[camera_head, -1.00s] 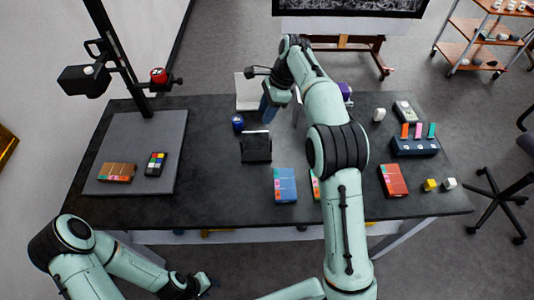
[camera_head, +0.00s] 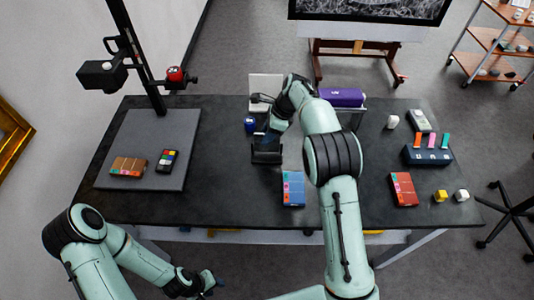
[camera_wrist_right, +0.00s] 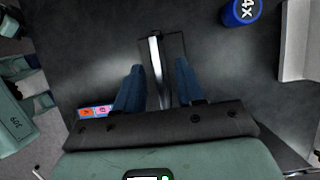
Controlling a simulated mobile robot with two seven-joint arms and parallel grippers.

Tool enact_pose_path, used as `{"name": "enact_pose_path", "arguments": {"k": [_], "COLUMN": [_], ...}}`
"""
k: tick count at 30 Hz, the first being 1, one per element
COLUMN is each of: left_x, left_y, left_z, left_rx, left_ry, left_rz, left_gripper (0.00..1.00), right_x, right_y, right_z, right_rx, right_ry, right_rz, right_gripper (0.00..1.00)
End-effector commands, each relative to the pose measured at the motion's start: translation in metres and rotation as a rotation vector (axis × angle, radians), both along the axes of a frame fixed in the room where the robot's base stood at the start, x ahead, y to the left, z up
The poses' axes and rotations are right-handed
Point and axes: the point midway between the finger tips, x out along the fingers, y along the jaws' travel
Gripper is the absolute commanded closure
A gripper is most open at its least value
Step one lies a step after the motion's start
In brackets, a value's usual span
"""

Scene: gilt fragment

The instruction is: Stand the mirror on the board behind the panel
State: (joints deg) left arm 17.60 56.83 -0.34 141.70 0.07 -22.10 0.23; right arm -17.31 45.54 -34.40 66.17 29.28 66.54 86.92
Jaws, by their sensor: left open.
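The mirror (camera_head: 266,156) appears to be the small dark upright piece on a black base, mid-table; its bright edge (camera_wrist_right: 155,65) shows in the right wrist view. My right gripper (camera_head: 268,140) is over it, and in the wrist view its blue fingers (camera_wrist_right: 160,75) stand apart on either side of that edge, with no clear contact. The grey board (camera_head: 150,130) lies at the table's left. The brown panel (camera_head: 128,166) seems to be the flat piece lying at its front left. My left gripper (camera_head: 210,281) is open and empty, low in front of the table.
A color chart (camera_head: 167,161) lies on the board beside the panel. A black camera column (camera_head: 140,60) rises at the board's back. A blue cylinder (camera_head: 250,125) and a white block (camera_head: 266,86) stand close behind the mirror. A blue box (camera_head: 293,188) lies in front.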

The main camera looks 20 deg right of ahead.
Motion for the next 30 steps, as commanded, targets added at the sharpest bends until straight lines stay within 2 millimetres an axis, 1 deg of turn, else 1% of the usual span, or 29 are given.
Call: {"name": "enact_pose_path", "arguments": {"k": [1,4,7,12,13,14,15,16,17,30], "left_x": [0.0,0.0,0.0,0.0,0.0,0.0,0.0,0.0,0.0,0.0], "left_y": [0.0,0.0,0.0,0.0,0.0,0.0,0.0,0.0,0.0,0.0], "left_z": [0.0,0.0,0.0,0.0,0.0,0.0,0.0,0.0,0.0,0.0], "left_rx": [0.0,0.0,0.0,0.0,0.0,0.0,0.0,0.0,0.0,0.0], "left_ry": [0.0,0.0,0.0,0.0,0.0,0.0,0.0,0.0,0.0,0.0], "left_rz": [0.0,0.0,0.0,0.0,0.0,0.0,0.0,0.0,0.0,0.0], "left_gripper": [0.57,0.57,0.57,0.57,0.57,0.57,0.57,0.57,0.57,0.57], "right_x": [0.0,0.002,0.002,0.003,0.003,0.003,0.003,0.003,0.003,0.003], "right_y": [0.003,0.007,0.008,0.008,0.008,0.008,0.008,0.008,0.008,0.008], "right_z": [-0.008,-0.017,-0.021,-0.021,-0.021,-0.021,-0.021,-0.021,-0.021,-0.021], "right_rx": [-0.001,-0.001,0.0,-0.001,0.0,0.0,0.0,0.0,0.0,-0.001], "right_ry": [0.002,0.0,-0.001,-0.002,-0.001,-0.001,-0.001,-0.001,-0.001,-0.002], "right_rz": [-0.001,0.001,0.001,0.0,0.001,0.001,0.001,0.001,0.001,0.0], "right_gripper": [0.62,0.62,0.62,0.62,0.65,0.75,0.88,0.97,1.0,1.0]}}
